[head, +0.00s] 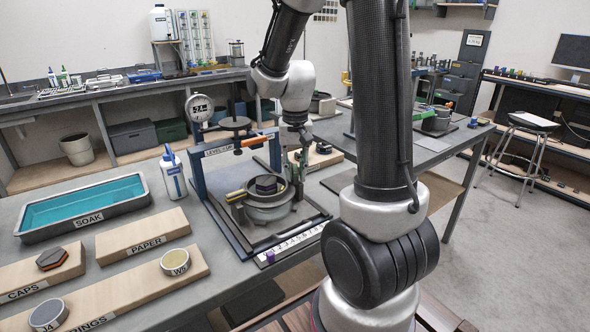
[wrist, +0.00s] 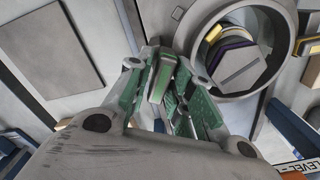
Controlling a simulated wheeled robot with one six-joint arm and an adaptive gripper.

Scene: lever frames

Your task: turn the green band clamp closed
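My gripper (head: 299,170) points down at the right side of a grey round pot (head: 268,212) standing in a blue frame marked LEVEL. In the wrist view, a green bar (wrist: 163,76), seemingly the lever of the green band clamp, shows between the green-padded fingers of my gripper (wrist: 168,92). The fingers stand a little apart around it; whether both press on it I cannot tell. The pot (wrist: 283,28) is at the upper right there, with a dark block inside. The rest of the band is hidden by my gripper.
A numbered strip (head: 292,243) lies in front of the pot. A white bottle (head: 173,174) and a teal SOAK tray (head: 38,232) stand to the left.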

